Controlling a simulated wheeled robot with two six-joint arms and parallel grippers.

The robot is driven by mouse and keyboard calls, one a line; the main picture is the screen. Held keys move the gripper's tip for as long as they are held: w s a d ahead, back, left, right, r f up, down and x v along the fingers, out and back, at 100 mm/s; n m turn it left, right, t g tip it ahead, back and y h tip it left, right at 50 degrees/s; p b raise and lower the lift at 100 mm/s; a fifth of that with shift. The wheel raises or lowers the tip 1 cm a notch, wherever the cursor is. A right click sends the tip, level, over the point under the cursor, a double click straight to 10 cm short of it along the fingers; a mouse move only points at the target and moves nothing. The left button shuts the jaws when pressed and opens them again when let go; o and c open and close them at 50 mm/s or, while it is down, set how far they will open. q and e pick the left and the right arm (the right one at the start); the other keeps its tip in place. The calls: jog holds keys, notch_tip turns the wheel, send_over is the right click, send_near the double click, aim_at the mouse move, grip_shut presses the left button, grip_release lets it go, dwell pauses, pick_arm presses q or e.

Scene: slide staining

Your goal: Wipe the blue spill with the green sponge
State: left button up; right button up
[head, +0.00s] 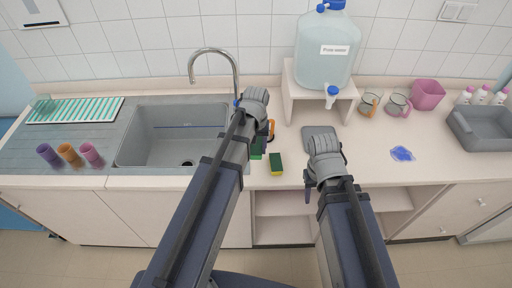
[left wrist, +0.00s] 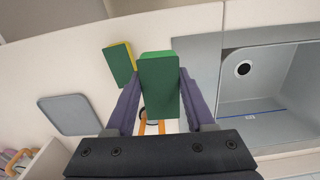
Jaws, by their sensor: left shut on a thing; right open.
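The blue spill (head: 402,154) lies on the right part of the counter, in front of the mugs. My left gripper (head: 257,147) is beside the sink's right edge, shut on the green sponge (left wrist: 158,85). In the head view the green sponge (head: 257,152) is mostly hidden by my left arm. In the left wrist view the sponge stands out between the two fingers. My right gripper (head: 316,186) is open near the counter's front edge, left of the spill; its fingertips are partly hidden.
A yellow-and-green sponge (head: 276,164) lies just right of the held one. A grey mat (head: 318,131), a wooden stand (head: 289,95) with a water jug (head: 325,55), mugs (head: 370,103) and a grey basin (head: 483,130) surround the spill.

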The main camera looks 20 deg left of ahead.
pick_arm(q)
jog(key=c, duration=0.5)
jog(key=shift+o, duration=0.2)
notch_tip(320, 180, down, 4)
jog(key=b, duration=0.3)
jog(key=shift+b, duration=0.4)
jog(key=shift+r, duration=0.2)
jog(key=shift+s, duration=0.1)
